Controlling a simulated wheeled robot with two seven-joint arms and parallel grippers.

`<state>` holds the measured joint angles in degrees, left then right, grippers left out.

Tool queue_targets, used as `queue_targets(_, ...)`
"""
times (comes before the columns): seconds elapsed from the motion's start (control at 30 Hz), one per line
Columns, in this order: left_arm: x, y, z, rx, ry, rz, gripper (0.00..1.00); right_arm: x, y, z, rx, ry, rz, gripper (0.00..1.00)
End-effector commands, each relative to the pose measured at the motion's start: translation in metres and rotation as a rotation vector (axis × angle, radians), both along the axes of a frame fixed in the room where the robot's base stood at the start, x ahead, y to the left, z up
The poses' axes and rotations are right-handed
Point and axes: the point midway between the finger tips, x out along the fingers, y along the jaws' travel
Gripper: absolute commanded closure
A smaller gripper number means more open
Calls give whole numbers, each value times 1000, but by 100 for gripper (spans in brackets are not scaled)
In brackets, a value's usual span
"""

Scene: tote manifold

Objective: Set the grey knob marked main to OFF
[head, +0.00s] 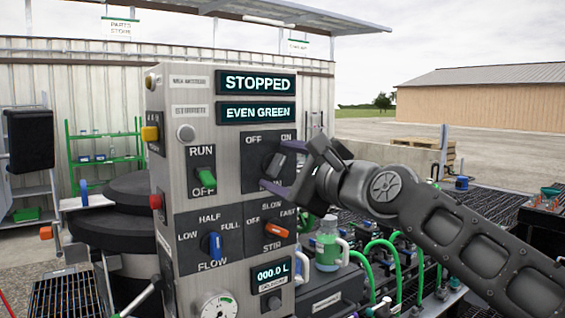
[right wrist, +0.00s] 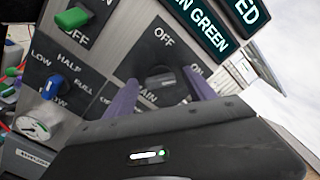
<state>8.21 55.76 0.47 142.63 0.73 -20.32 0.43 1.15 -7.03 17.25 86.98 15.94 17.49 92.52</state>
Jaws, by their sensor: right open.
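The grey main knob (head: 271,161) sits on a dark plate on the upright control panel, with OFF at upper left and ON at upper right. In the right wrist view the knob (right wrist: 159,80) lies between the purple fingertips and seems to point toward ON. My right gripper (head: 276,166) is open at the knob, one finger above and one below it in the head view. In the right wrist view the fingers (right wrist: 162,78) stand on either side, with a gap visible; I cannot tell whether either touches. My left gripper is not in view.
Around it are the green RUN/OFF switch (head: 208,181), blue FLOW knob (head: 215,245) and orange STIR knob (head: 276,230). Displays above read STOPPED (head: 257,83) and EVEN GREEN (head: 256,112). A red button (head: 156,202) is on the panel's side. A green bottle (head: 327,248) stands at right.

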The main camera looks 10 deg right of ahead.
Motion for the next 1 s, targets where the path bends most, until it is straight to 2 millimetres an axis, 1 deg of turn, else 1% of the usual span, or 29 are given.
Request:
queue_targets(0.17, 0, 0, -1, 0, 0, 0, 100, 0, 0, 0, 0, 0, 0, 37)
queue_targets(0.9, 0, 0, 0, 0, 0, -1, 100, 0, 0, 0, 0, 1, 1, 98)
queue_targets(1.0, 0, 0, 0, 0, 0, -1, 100, 0, 0, -1, -1, 0, 1, 99)
